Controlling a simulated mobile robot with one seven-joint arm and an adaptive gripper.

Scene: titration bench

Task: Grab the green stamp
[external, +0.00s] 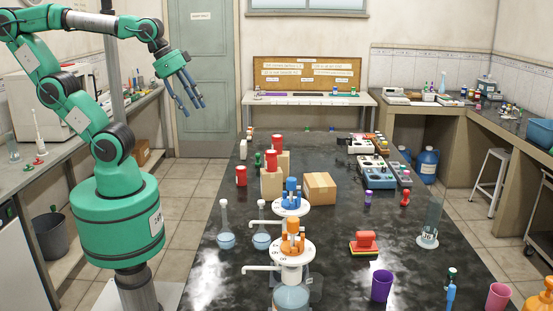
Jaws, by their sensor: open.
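My gripper (187,98) is open and empty, with blue fingers spread. It hangs in the air at the upper left, in front of the grey-green door and away from the black table. No object shows clearly as a green stamp. A small dark green item (257,160) stands on the table beside the red-capped things, too small to identify. Another small piece with a dark green top (451,272) stands near the front right, also unclear.
The black table (335,280) carries glass flasks (226,238), dispensers with orange (292,240) and blue tops, a cardboard box (319,188), a purple cup (381,285), a pink cup (498,297) and a glass cylinder (429,235).

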